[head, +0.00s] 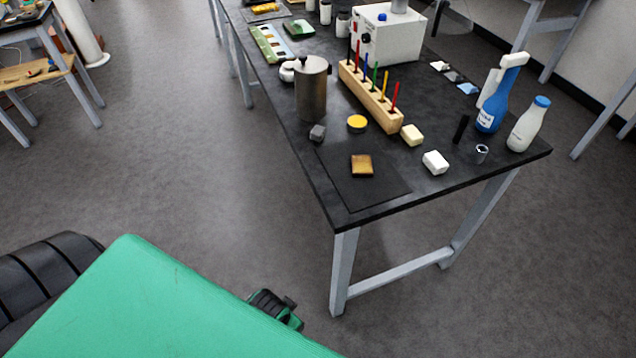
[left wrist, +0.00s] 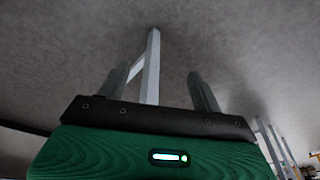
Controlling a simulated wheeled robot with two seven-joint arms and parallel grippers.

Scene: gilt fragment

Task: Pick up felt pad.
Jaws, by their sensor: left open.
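No item here is plainly a felt pad. On the near end of the black table (head: 470,173) are a small brown-gold square (head: 361,166), a dark grey lump (head: 317,132), a cream block (head: 412,135) and a white block (head: 435,162). The gold square lies on a dark, thin mat (head: 374,196); I cannot tell which of these is felt. My left gripper (head: 289,305) is low, in front of and left of the table's near corner, away from all of them. In the left wrist view its two fingers (left wrist: 158,88) stand apart with nothing between them.
A metal canister (head: 311,90), a yellow-topped round tin (head: 357,123) and a wooden rack of coloured sticks (head: 372,97) stand behind. A blue bottle (head: 492,107) and a white bottle (head: 528,125) stand at the right. A grey table leg (head: 343,270) is close to my left gripper.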

